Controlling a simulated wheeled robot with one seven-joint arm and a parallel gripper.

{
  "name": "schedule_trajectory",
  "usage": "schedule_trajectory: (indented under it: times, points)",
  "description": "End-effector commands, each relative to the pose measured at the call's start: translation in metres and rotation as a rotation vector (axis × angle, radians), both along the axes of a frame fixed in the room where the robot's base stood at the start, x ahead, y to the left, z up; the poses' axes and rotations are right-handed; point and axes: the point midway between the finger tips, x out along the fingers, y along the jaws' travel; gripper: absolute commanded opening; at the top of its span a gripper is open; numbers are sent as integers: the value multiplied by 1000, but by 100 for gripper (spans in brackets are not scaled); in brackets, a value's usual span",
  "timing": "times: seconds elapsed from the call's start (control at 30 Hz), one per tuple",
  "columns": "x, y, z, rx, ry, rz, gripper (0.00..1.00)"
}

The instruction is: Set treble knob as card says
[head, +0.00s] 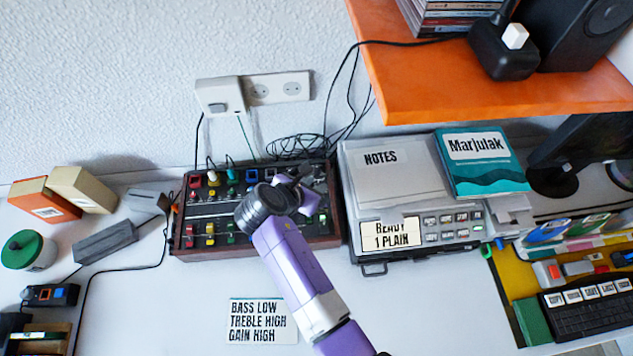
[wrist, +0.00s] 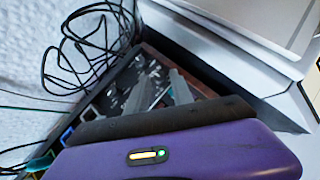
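The card (head: 257,320) lies on the white desk and reads "BASS LOW, TREBLE HIGH, GAIN HIGH". The mixer box (head: 180,240), dark with wooden sides and several coloured knobs and sliders, stands against the wall behind it. My gripper (head: 301,184) is over the mixer's right part. In the wrist view, its two grey fingers (wrist: 160,92) stand apart over the dark panel, with no object clearly between them. My arm covers part of the panel. The treble knob cannot be told from the other controls; no label on the panel is readable.
The orange shelf (head: 440,95) overhangs at upper right. Desk around the card is clear.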

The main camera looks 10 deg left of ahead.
Motion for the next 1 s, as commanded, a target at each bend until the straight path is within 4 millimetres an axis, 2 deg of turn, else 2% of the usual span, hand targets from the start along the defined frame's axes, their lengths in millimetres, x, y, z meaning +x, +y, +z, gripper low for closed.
schedule_trajectory:
  times: [0.2, 0.5, 0.63, 0.67, 0.87, 1.0]
  points:
    - [12, -4, -12, 1, 0, -1, 28]
    - [13, -4, -14, 1, -1, 0, 28]
    - [13, -4, -13, 1, -1, 0, 2]
    - [13, -4, -13, 1, -1, 0, 0]
    - [13, -4, -14, 2, -1, -9, 0]
    - [15, -1, -15, 3, 1, -90, 0]
